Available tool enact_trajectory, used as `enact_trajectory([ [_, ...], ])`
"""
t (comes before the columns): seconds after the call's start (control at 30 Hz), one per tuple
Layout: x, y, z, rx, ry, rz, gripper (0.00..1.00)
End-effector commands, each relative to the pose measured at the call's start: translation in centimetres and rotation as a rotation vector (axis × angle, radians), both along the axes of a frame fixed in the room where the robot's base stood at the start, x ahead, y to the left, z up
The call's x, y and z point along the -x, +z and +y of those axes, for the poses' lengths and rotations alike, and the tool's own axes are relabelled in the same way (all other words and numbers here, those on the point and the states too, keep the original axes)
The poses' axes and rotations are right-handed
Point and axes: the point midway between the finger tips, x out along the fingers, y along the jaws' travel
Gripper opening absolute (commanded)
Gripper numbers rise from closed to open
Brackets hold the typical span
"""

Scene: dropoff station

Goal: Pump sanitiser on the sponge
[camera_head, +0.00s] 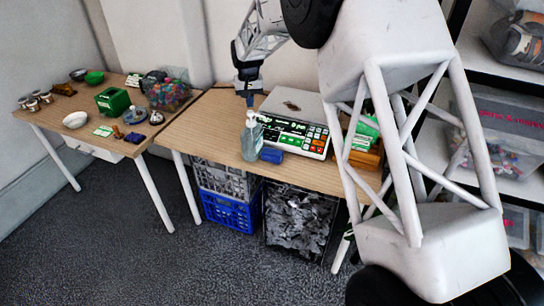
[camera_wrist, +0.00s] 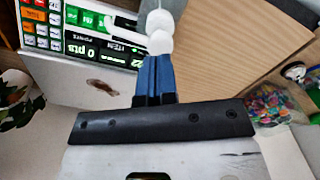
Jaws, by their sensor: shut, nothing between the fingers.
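A clear sanitiser bottle (camera_head: 252,142) with a white pump top stands upright at the front edge of the right-hand table. A dark blue block, which looks like the sponge (camera_head: 271,155), lies just right of its base. My gripper (camera_head: 249,102) is shut and empty, pointing down directly above the pump. In the wrist view my blue fingers (camera_wrist: 155,62) are together, and their tips meet the white pump head (camera_wrist: 159,42) in the picture. I cannot tell whether they touch it. The sponge is not visible in the wrist view.
A scale with a keypad (camera_head: 295,134) stands close behind and right of the bottle. My arm covers the table's right end. The left table (camera_head: 55,115) holds bowls, a green box and a tub of colourful pieces. Bare tabletop (camera_head: 205,120) lies left of the bottle.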

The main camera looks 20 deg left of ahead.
Motion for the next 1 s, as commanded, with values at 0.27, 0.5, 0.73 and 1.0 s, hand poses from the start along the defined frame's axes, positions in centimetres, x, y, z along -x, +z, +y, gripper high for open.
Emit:
enact_trajectory([
  [0.27,0.0,0.0,0.0,0.000,0.000,0.000,0.00],
  [0.5,0.0,0.6,0.0,0.000,0.000,-0.001,0.00],
  [0.73,0.0,2.1,0.0,0.000,0.000,-0.001,0.00],
  [1.0,0.0,4.0,0.0,0.000,0.000,-0.001,0.00],
])
